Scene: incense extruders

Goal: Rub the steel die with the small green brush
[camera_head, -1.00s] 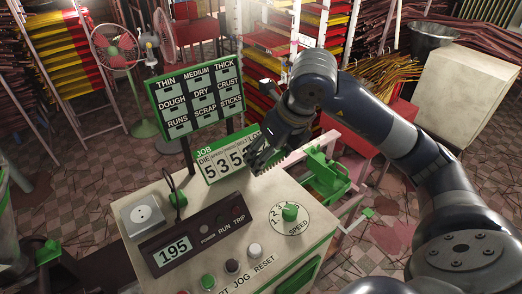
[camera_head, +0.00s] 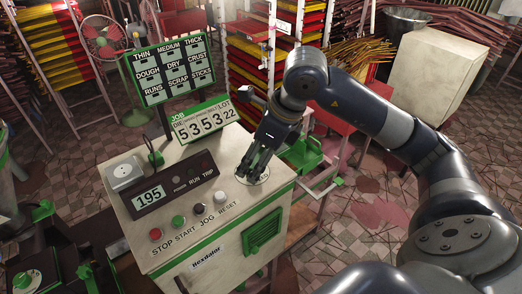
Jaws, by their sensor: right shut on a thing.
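My right gripper (camera_head: 252,176) reaches down onto the white speed dial (camera_head: 264,179) at the right of the control console's top. It is shut on the green speed knob, which its fingers hide. The console (camera_head: 228,226) is cream-coloured, with a readout (camera_head: 149,197) showing 195. I cannot make out a small green brush or a steel die in this view. My left gripper is not in view.
Red, black, green and white buttons (camera_head: 155,234) line the console's front. A job sign (camera_head: 205,119) and a labelled board (camera_head: 166,70) stand behind. A green machine part (camera_head: 303,155) lies just right of the gripper. Incense racks (camera_head: 245,70) fill the back.

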